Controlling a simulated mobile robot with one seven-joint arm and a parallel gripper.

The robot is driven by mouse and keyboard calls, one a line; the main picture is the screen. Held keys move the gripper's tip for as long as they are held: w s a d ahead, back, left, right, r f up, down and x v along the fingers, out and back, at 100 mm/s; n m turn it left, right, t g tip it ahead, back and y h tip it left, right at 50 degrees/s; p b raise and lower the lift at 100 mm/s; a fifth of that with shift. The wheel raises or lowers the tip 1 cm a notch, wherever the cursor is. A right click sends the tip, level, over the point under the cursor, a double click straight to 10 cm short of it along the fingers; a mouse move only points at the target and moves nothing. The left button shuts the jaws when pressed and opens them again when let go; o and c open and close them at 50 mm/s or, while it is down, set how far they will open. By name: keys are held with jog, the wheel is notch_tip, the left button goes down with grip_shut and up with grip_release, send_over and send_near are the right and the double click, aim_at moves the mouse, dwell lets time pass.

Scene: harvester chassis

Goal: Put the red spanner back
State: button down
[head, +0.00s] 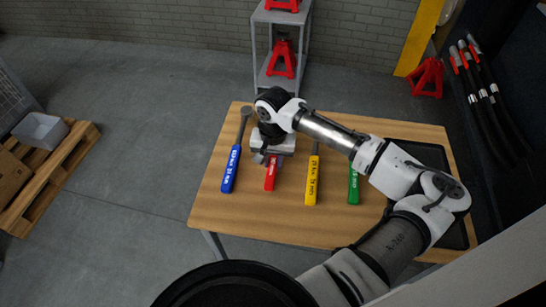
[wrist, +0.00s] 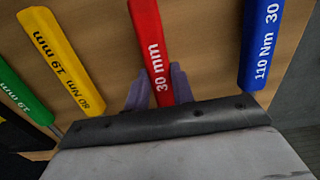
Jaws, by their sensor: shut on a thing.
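The red spanner (head: 270,180), marked 30 mm, lies between a blue and a yellow spanner over the wooden table (head: 235,210). In the head view my gripper (head: 268,160) hides its upper part. In the wrist view the red handle (wrist: 150,45) runs down between the two purple fingertips (wrist: 155,92), which are shut on it. I cannot tell whether the spanner touches the tabletop or is slightly above it.
The blue spanner (head: 231,168) is to the left; the yellow (head: 312,180) and green (head: 353,187) spanners are to the right. A black tray (head: 430,155) on the table's right side is partly behind my arm. Red jack stands (head: 281,60) are on a rack behind.

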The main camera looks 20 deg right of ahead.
jog(key=shift+f, duration=0.3)
jog(key=c, duration=1.1)
grip_release()
notch_tip(320, 180, up, 14)
jog(key=b, duration=0.2)
jog(key=shift+b, duration=0.3)
jog(key=shift+f, duration=0.1)
